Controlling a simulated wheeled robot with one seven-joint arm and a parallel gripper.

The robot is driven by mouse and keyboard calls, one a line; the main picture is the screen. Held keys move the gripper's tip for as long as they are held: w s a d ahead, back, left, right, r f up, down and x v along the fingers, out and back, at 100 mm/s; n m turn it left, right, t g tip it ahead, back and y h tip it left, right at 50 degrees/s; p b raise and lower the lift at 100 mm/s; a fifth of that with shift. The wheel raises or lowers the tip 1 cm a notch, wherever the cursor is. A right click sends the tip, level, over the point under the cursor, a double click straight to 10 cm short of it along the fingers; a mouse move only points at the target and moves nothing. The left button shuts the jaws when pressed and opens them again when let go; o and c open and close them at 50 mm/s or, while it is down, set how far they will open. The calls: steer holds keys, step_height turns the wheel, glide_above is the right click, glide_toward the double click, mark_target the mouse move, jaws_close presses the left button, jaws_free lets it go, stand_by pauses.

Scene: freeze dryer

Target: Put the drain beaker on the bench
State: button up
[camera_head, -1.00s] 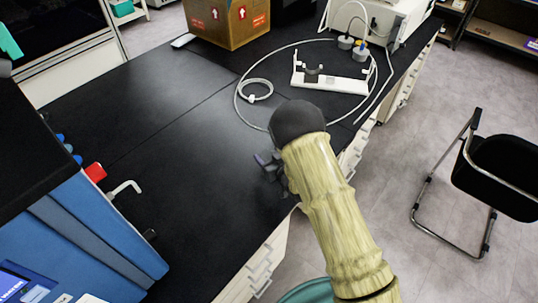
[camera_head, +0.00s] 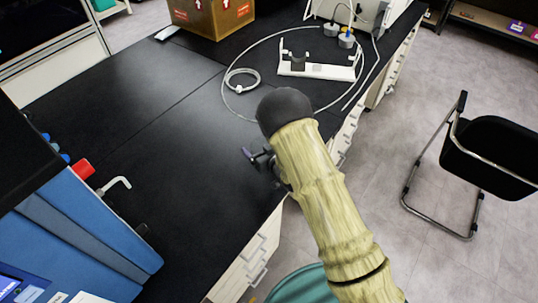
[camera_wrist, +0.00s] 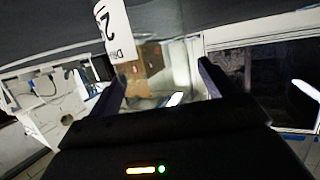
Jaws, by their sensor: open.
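I cannot make out a drain beaker with certainty in either view. My gripper (camera_head: 254,156) shows small and partly hidden by my arm, over the black bench (camera_head: 150,100) near its front edge. In the wrist view my gripper's two dark fingers (camera_wrist: 160,85) stand well apart, open. A white label with a large "2" (camera_wrist: 112,30) shows just above and left of the gap between them; I cannot tell what it is fixed to. A pale, unclear patch shows between the fingers.
A blue machine (camera_head: 85,235) with a red part (camera_head: 83,170) and a white hooked pipe (camera_head: 116,183) stands at the left. A white stand (camera_head: 318,70) and looped tubing (camera_head: 243,78) lie toward the back, near a cardboard box (camera_head: 212,15). A chair (camera_head: 490,155) is at right. The bench middle is bare.

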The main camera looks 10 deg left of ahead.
steer(key=b+v, duration=0.2)
steer(key=v, duration=0.9)
steer(key=shift+d+b, duration=0.15)
steer(key=shift+b, duration=0.15)
steer(key=shift+r, duration=0.15)
steer(key=w+d+r+m+g+h, duration=0.1)
steer(key=d+r+m+h, duration=0.25)
steer(key=d, duration=0.45)
steer(key=d+r+m+g+h, duration=0.1)
steer(key=d+r+m+h, duration=0.1)
steer(key=d+h, duration=0.45)
steer(key=s+d+r+m+g, duration=0.2)
steer(key=s+d+r+g, duration=0.1)
steer(key=s+d, duration=0.2)
steer(key=s+d+r+m+g, duration=0.1)
steer(key=s+d+r+g, duration=0.1)
steer(key=s+d, duration=0.4)
steer(key=s+r, duration=0.1)
steer(key=s, duration=0.2)
steer(key=shift+s+d+r+m+g, duration=0.15)
steer(key=shift+d+r+m+g, duration=0.05)
steer(key=shift+m+g, duration=0.2)
